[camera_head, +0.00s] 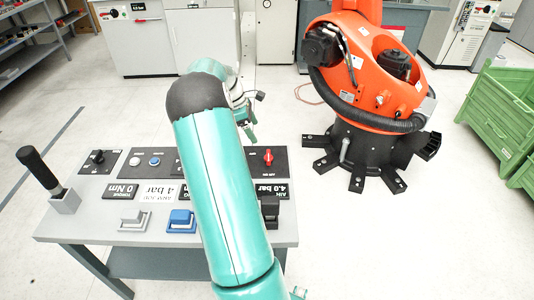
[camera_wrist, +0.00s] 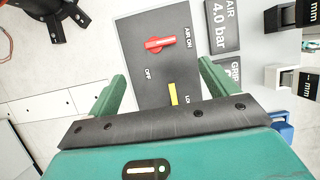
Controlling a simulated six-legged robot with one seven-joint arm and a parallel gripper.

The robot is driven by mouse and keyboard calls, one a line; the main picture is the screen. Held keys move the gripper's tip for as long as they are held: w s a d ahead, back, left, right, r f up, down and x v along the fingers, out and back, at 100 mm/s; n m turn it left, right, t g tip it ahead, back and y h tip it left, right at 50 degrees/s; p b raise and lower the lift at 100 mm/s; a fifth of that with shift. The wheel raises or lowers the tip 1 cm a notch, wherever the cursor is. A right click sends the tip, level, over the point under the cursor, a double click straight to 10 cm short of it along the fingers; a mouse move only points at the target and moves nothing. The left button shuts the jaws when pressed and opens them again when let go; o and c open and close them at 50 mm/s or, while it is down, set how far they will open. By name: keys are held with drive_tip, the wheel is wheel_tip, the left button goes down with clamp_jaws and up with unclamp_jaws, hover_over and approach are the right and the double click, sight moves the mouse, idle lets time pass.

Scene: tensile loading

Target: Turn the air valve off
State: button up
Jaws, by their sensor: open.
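The air valve is a red handle (camera_wrist: 159,43) on a dark panel marked AIR ON and OFF in the wrist view. The handle lies roughly crosswise between the two labels there. In the head view the red handle (camera_head: 268,156) shows on its black panel (camera_head: 284,163) at the right of the table. My gripper (camera_wrist: 160,78) is open, with its two green fingers apart and nothing between them. The fingertips are short of the handle in the wrist view, and no contact shows. In the head view my gripper (camera_head: 247,124) is partly hidden behind my arm.
The grey table (camera_head: 110,225) also carries a black upright handle (camera_head: 42,172), a blue block (camera_head: 181,220) and other knobs and displays. A yellow marker (camera_wrist: 173,94) is below the valve in the wrist view. An orange robot (camera_head: 365,75) stands behind the table's right side.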

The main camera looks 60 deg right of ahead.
sight(268, 155)
drive_tip(key=x, duration=1.3)
drive_tip(key=shift+s+f, duration=0.1)
drive_tip(key=shift+f, duration=0.2)
drive_tip(key=c, duration=1)
